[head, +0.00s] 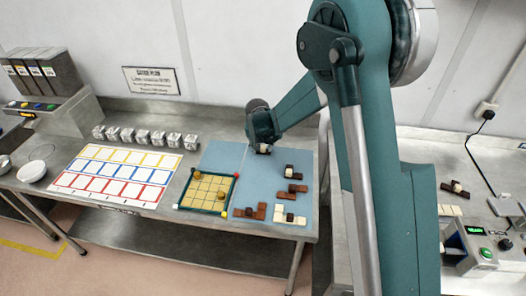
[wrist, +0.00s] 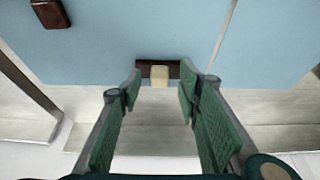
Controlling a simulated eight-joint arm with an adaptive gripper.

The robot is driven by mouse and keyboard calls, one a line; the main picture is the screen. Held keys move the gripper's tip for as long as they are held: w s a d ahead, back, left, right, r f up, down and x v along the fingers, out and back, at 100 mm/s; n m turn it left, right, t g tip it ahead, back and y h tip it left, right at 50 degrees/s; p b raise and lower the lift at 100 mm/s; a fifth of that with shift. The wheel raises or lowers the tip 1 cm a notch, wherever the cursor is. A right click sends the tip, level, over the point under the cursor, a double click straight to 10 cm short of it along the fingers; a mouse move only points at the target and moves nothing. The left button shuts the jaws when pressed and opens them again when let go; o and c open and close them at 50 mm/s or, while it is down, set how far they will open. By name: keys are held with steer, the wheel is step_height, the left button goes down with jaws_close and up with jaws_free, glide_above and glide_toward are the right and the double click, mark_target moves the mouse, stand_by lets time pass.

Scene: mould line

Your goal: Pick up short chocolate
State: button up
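A small dark brown and cream chocolate piece (wrist: 159,74) lies on the blue mat in the wrist view, just beyond and between my fingertips. In the head view it shows only partly under my gripper (head: 263,146). My gripper (wrist: 160,84) is open, with a green finger on each side and nothing held between them. I cannot tell whether the fingers reach around the piece. Other chocolates on the mat are a dark and cream piece (head: 290,171), a brown piece (head: 292,188), a long brown piece (head: 250,213) and a cream and brown piece (head: 290,216).
A yellow grid board (head: 193,200) with a few round pieces lies left of the chocolates on the blue mat (head: 232,152). A colour-bordered card grid (head: 118,176) and a row of pale cubes (head: 145,136) are further left. A dark piece (wrist: 50,13) shows in the wrist view.

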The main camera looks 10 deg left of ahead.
steer(key=shift+w+f, duration=0.15)
steer(key=shift+f, duration=0.2)
steer(key=shift+c, duration=0.4)
steer(key=c, duration=0.9)
